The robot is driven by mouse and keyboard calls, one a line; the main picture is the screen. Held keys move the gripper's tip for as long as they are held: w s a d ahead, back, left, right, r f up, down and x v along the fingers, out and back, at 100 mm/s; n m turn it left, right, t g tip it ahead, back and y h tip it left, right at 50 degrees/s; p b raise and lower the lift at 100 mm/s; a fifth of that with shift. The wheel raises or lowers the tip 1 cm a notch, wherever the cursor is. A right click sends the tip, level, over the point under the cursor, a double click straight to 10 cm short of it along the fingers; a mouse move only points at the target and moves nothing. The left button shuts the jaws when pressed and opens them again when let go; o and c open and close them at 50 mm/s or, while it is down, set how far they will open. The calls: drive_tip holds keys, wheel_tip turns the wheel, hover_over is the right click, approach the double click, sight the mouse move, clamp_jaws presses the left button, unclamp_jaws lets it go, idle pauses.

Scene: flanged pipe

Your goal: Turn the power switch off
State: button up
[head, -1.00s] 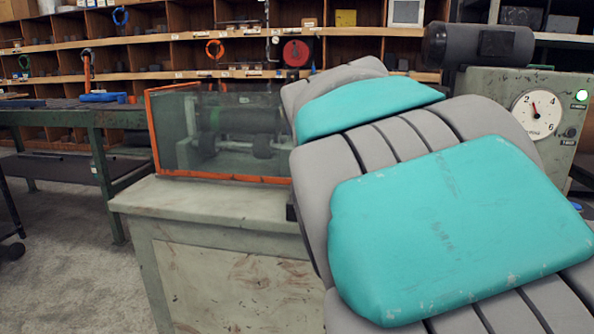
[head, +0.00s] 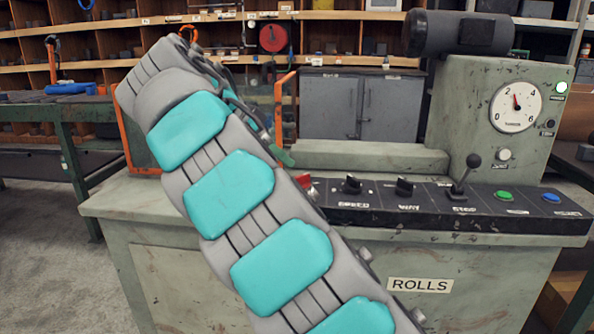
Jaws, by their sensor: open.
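A grey-green machine (head: 480,270) marked ROLLS has a dark control panel (head: 430,205) along its front top edge. At the panel's left end a red switch (head: 304,180) shows just past my arm. Its label and part of its surroundings are hidden, so I cannot read whether it is the power switch or how it is set. My gripper (head: 245,112) is mostly hidden behind my arm, above and left of the red switch. Only dark parts of it show, apart from the switch; nothing is seen in it.
The panel also carries two black knobs (head: 352,184), a ball-topped lever (head: 464,178), a green button (head: 503,195) and a blue button (head: 551,198). A round gauge (head: 516,106) is above. An orange-framed guard (head: 134,135) stands behind my arm. A grey cabinet (head: 360,104) is behind.

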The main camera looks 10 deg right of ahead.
sight(302, 182)
drive_tip(key=shift+d, duration=0.15)
drive_tip(key=shift+w+d, duration=0.1)
drive_tip(key=shift+d, duration=0.15)
drive_tip(key=shift+x, duration=1.3)
drive_tip(key=shift+a+x, duration=0.2)
drive_tip(key=shift+x, duration=2.1)
drive_tip(key=shift+f, duration=0.2)
clamp_jaws()
